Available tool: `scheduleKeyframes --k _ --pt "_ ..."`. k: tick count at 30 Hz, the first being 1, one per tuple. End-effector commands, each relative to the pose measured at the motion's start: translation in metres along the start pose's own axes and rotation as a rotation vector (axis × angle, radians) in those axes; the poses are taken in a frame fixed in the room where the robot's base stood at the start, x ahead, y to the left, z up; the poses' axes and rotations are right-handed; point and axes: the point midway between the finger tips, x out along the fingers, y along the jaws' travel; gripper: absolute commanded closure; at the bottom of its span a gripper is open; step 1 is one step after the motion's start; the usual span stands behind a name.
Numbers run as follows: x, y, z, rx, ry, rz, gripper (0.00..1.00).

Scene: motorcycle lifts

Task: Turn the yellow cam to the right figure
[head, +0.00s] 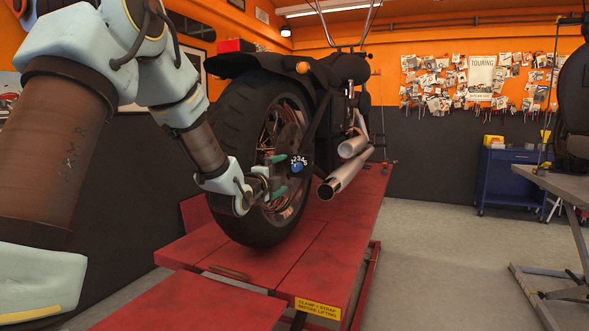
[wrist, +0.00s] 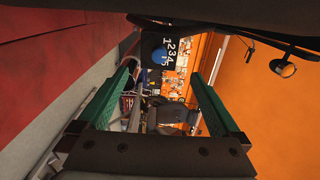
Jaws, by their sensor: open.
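A round blue knob (head: 297,168) sits beside the motorcycle's rear wheel, under an arc of white figures running from 1 to 5. In the wrist view the blue knob (wrist: 159,56) shows on a black plate (wrist: 186,28) with the figures along it. I see no yellow cam; a pointer on the knob is too small to make out. My gripper (head: 279,175) has green fingers, is open and empty, and is just left of the knob in the head view. In the wrist view the knob lies beyond the fingertips (wrist: 160,72), between their lines.
The motorcycle's rear tyre (head: 236,140) stands on a red lift (head: 215,233), close to my gripper. Exhaust pipes (head: 345,180) stick out right of the knob. A blue cabinet (head: 508,180) and a grey lift (head: 545,180) stand farther right, with open floor between.

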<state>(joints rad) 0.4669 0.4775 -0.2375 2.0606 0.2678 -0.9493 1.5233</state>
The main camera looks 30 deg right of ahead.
Motion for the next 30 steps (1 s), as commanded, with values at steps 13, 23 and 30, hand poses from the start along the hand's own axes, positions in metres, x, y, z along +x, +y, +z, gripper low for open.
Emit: scheduleKeyframes --k 13,23,30 --pt "-0.006 0.001 0.001 0.001 -0.001 0.000 0.00" --pt "-0.059 0.003 0.001 0.002 -0.002 -0.002 0.00" --pt "-0.091 0.001 0.000 0.002 -0.001 -0.002 0.00"
